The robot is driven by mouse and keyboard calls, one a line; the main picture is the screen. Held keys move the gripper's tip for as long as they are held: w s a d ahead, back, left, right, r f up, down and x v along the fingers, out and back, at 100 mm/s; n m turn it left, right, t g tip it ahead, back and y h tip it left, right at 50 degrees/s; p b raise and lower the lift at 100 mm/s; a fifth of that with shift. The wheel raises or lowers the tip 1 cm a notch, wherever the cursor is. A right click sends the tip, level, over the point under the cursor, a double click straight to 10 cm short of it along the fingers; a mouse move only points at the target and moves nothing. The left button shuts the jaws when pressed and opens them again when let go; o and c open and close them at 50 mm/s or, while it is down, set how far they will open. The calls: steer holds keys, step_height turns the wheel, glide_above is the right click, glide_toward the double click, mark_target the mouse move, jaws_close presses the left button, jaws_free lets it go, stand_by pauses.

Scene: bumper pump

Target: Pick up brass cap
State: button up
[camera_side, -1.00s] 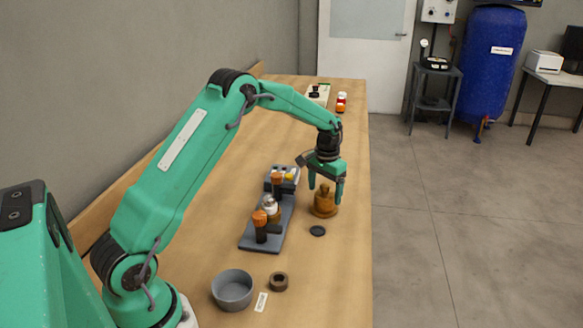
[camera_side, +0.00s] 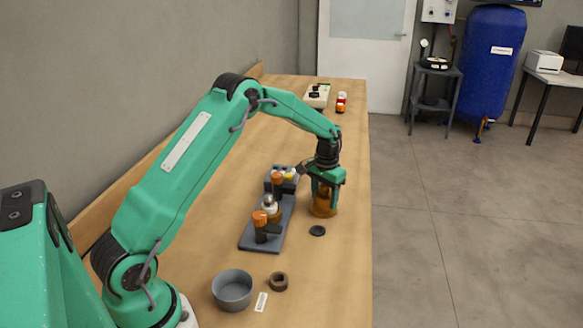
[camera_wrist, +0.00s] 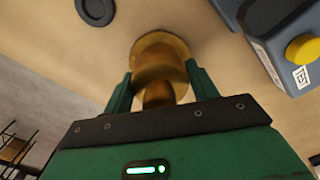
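The brass cap (camera_side: 322,211) stands upright on the bench, with a wide round base and a narrower stepped upper part. In the wrist view the cap (camera_wrist: 158,62) lies between my two fingers. My gripper (camera_side: 324,198) points down over the cap, with its fingers straddling the upper part and partly hiding it in the side view. In the wrist view my gripper (camera_wrist: 160,72) looks open, one finger on each side of the cap. The fingers are close to it; I cannot see a firm grip.
A grey fixture (camera_side: 250,236) with orange-topped parts stands just left of the cap. A dark disc (camera_side: 317,230) lies in front of it. A grey bowl (camera_side: 232,289) and a dark ring (camera_side: 278,281) are nearer. The bench's right edge is close.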

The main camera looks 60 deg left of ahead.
steer(key=shift+c, duration=1.2)
steer(key=shift+r, duration=0.2)
steer(key=shift+r, duration=0.6)
steer(key=r, duration=0.3)
steer(key=shift+d, duration=0.35)
steer(key=s+d+r, duration=0.3)
steer(key=d+r, duration=0.3)
steer(key=d, duration=0.4)
steer(key=shift+s+d+r, duration=0.15)
steer(key=shift+d+r, duration=0.1)
steer(key=shift+a, duration=0.1)
